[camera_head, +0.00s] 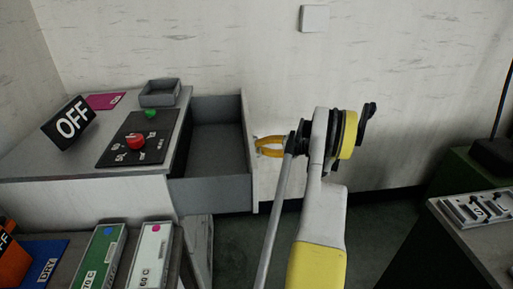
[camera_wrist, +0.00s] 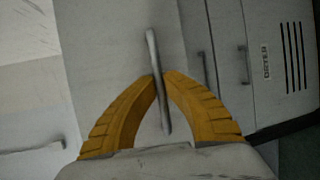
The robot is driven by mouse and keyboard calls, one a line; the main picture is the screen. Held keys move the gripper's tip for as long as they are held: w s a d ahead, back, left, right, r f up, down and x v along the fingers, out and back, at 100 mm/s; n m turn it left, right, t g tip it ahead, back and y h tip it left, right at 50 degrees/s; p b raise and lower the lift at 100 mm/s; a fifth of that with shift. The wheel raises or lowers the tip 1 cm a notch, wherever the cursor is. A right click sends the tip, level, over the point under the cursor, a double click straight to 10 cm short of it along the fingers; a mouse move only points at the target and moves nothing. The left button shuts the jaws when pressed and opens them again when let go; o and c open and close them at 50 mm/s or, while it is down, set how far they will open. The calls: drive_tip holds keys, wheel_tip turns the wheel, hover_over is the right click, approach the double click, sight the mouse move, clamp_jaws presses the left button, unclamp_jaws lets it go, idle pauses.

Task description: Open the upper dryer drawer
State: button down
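The upper dryer drawer (camera_head: 212,186) stands pulled out to the right of the dryer cabinet (camera_head: 85,190) in the head view. Its grey inside looks empty. My gripper (camera_head: 258,146) is at the outer face of the drawer front, with its yellow fingers pointing left at it. In the wrist view, the two fingertips (camera_wrist: 162,76) close in on both sides of a slim metal handle (camera_wrist: 152,48) on a plain grey panel. The fingers look shut on the handle. The handle is hidden in the head view.
A black control panel (camera_head: 135,140) with a red knob, an OFF sign (camera_head: 68,122) and a small grey tray (camera_head: 160,93) are on the dryer top. Green and white cards (camera_head: 152,256) lie at the front. A bench (camera_head: 475,245) stands at right.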

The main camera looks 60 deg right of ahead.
drive_tip(key=c, duration=1.5)
unclamp_jaws()
drive_tip(key=shift+d, duration=0.1)
drive_tip(key=v, duration=1.2)
drive_tip(key=shift+w, duration=0.1)
